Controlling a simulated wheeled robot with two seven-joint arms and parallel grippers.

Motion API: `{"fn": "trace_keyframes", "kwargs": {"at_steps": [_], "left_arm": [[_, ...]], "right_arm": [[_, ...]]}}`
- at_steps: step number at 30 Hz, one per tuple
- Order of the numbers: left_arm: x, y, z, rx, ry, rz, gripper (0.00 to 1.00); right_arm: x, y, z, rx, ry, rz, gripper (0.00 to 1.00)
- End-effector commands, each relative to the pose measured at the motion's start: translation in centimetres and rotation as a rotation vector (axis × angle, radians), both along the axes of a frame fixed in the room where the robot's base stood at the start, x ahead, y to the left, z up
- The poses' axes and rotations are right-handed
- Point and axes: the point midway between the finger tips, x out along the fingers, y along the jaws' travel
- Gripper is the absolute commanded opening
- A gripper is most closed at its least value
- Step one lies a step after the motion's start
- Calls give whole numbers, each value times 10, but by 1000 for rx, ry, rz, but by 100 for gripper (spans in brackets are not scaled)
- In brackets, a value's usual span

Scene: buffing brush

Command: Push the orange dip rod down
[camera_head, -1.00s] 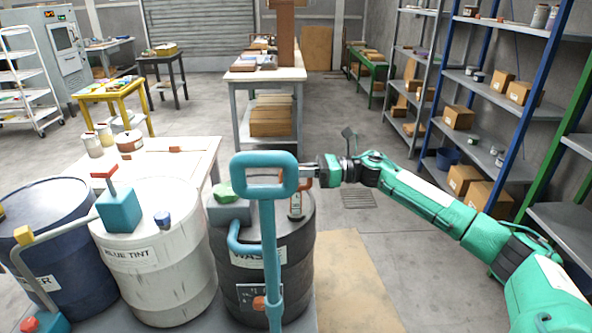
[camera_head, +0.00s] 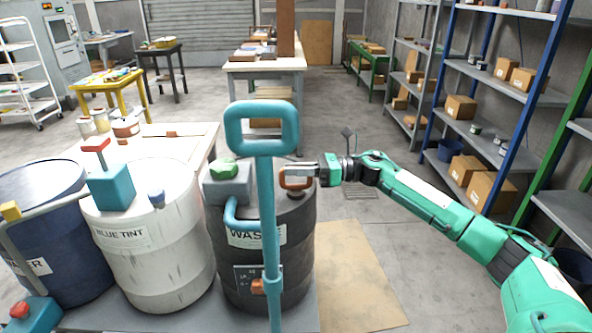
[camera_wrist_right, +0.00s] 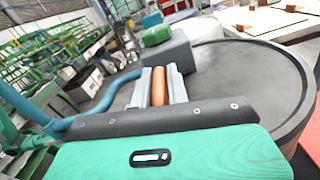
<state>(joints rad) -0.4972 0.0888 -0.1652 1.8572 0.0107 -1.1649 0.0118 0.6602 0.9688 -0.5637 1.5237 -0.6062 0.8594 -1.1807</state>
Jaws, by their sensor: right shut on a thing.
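The orange dip rod (camera_head: 284,182) is at the right side of the dark WASTE drum (camera_head: 288,240), its loop-shaped handle low over the lid. My right gripper (camera_head: 300,173) comes in from the right and is shut on this handle. In the right wrist view the orange handle bar (camera_wrist_right: 158,86) lies between the two grey fingers, beside the drum lid (camera_wrist_right: 245,85). The rod below the handle is not visible. My left gripper is not in view.
A tall teal handle (camera_head: 262,128) stands in front of the WASTE drum. A grey box with a green knob (camera_head: 222,168) sits on the lid's left. A white BLUE TINT drum (camera_head: 155,240) and a blue drum (camera_head: 60,215) stand left. Shelves (camera_head: 500,90) line the right.

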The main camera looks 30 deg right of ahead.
Motion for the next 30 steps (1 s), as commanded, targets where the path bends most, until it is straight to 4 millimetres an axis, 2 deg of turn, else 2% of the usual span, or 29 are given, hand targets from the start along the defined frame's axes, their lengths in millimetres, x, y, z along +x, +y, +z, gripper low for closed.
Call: {"fn": "trace_keyframes", "kwargs": {"at_steps": [1, 14, 15, 17, 26, 30], "left_arm": [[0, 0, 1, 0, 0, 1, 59], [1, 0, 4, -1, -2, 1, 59], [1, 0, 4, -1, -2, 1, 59], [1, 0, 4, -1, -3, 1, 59], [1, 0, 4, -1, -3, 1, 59], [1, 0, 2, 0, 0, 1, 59]], "right_arm": [[-1, 1, -5, 0, 7, 3, 0], [-1, 2, -9, -2, 13, 4, 0], [-1, 2, -9, -2, 13, 4, 24], [-1, 2, -9, -1, 12, 4, 36], [-1, 0, -6, -1, 6, 2, 36], [-6, -11, -7, -2, 6, -1, 36]]}}
